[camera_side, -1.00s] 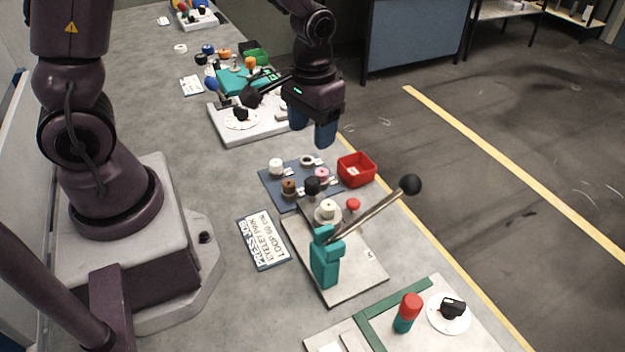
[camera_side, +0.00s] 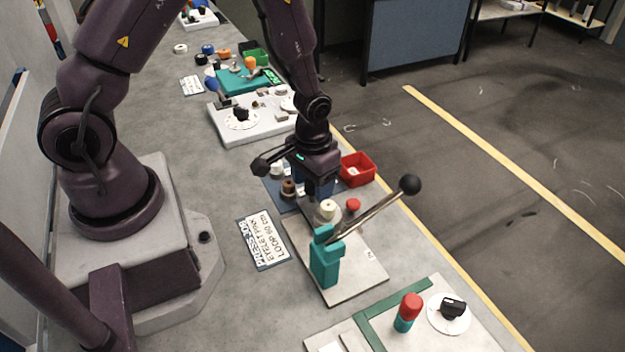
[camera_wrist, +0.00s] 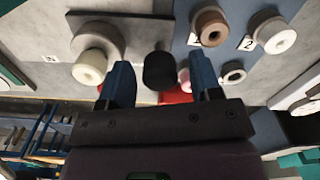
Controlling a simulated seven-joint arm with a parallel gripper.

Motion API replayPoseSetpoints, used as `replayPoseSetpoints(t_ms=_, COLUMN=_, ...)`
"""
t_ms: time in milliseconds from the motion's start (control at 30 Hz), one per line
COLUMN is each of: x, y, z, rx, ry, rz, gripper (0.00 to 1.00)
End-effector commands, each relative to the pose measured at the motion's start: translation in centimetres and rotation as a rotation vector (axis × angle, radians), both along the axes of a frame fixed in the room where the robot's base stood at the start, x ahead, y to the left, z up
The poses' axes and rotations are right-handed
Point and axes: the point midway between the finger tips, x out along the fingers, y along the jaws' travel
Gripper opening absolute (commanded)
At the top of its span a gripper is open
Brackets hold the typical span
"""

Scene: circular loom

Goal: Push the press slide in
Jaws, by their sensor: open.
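The press has a teal body (camera_side: 325,262) and a long lever (camera_side: 375,212) with a black ball, tilted up to the right. Its grey slide (camera_wrist: 135,28) carries a cream cylinder (camera_side: 328,210) on a round seat. A black knob (camera_wrist: 159,72) lies beside the slide in the wrist view; where it joins the slide is not clear. My gripper (camera_side: 314,186) points down at the far end of the press. In the wrist view its two blue fingers (camera_wrist: 161,66) are open, one on each side of the knob with gaps. In the side view my gripper hides the knob.
A blue-grey mat (camera_side: 277,190) with several spools lies just behind the press. A red bin (camera_side: 357,168) stands at the right edge. A red button (camera_side: 353,205) is close to the lever. A label card (camera_side: 264,238) lies left of the press.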

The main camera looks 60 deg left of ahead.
Motion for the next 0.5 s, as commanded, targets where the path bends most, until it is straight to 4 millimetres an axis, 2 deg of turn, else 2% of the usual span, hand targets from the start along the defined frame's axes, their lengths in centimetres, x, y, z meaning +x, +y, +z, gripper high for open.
replayPoseSetpoints(t_ms=200, x=0.03, y=0.00, z=0.01, rx=0.000, ry=-0.001, rz=0.000, gripper=0.56)
replayPoseSetpoints(t_ms=433, x=0.03, y=0.00, z=0.03, rx=0.000, ry=-0.001, rz=0.000, gripper=0.03)
replayPoseSetpoints(t_ms=500, x=0.03, y=0.00, z=0.03, rx=0.000, ry=-0.001, rz=0.000, gripper=0.00)
